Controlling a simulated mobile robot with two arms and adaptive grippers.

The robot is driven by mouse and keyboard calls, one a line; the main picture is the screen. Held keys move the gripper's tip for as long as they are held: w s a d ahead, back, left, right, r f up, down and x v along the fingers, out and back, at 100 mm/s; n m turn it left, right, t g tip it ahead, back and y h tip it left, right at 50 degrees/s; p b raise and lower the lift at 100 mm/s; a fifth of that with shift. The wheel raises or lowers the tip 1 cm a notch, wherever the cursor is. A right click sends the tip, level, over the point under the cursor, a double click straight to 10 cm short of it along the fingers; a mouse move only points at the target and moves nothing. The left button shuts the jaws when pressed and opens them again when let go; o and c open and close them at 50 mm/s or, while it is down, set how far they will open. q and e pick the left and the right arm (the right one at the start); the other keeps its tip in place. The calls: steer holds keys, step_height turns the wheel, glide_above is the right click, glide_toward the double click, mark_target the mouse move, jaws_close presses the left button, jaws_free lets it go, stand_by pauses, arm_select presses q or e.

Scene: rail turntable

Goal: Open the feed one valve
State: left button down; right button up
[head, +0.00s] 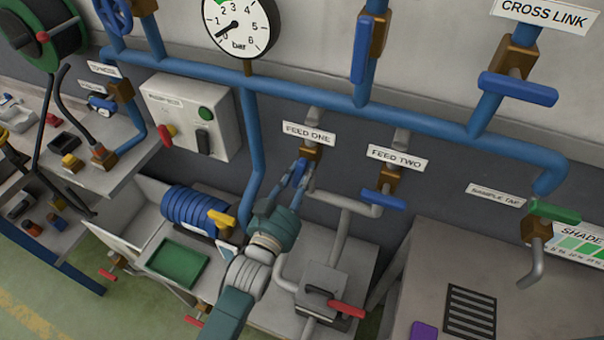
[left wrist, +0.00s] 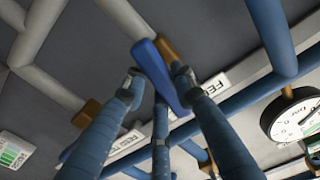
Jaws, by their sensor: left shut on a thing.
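The feed one valve has a brass body (head: 310,154) under the FEED ONE label (head: 309,133) and a blue lever handle (head: 299,173). In the left wrist view the blue handle (left wrist: 158,72) lies between my fingers, slanting across the picture, with the brass body behind it. My left gripper (head: 299,180) reaches up from below and is shut on this handle. The fingers (left wrist: 156,80) also show in the left wrist view, one on each side of the handle. In the head view the fingers partly hide the handle. My right gripper is in neither view.
The FEED TWO valve (head: 383,199), with its blue handle sideways, sits close to the right. A vertical blue pipe (head: 251,140) and a control box (head: 192,118) are to the left. A grey pump block (head: 322,285) with a red lever stands below.

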arm_select(q)
steer(key=shift+f, duration=0.1)
steer(key=c, duration=1.4)
jaws_free()
steer(key=v, duration=1.2)
steer(key=shift+a, duration=0.1)
